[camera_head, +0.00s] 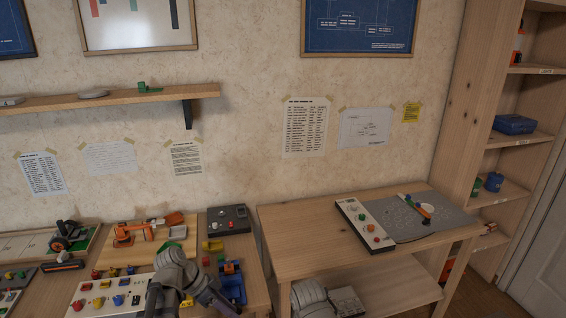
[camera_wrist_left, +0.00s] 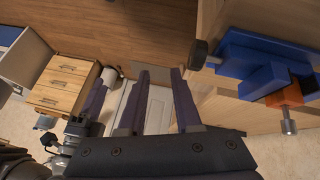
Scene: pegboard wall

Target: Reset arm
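My left arm comes in at the bottom of the head view, over the front of the left bench. Its left gripper (camera_head: 218,304) points down and to the right there, partly cut off by the bottom edge. In the left wrist view, the two dark fingers of the left gripper (camera_wrist_left: 161,72) stand apart with nothing between them. A grey rounded joint, probably of my right arm, shows at the bottom of the head view. I do not see the right gripper clearly. A dark purple bar shows left of my fingers in the wrist view; I cannot tell what it is.
The left bench holds a white button panel (camera_head: 96,297), an orange toy arm (camera_head: 150,228), a black box (camera_head: 228,219) and a blue clamp-like part (camera_wrist_left: 262,68). A right table (camera_head: 300,240) carries a switch panel (camera_head: 365,226) and a grey mat (camera_head: 405,222). Shelves stand at right.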

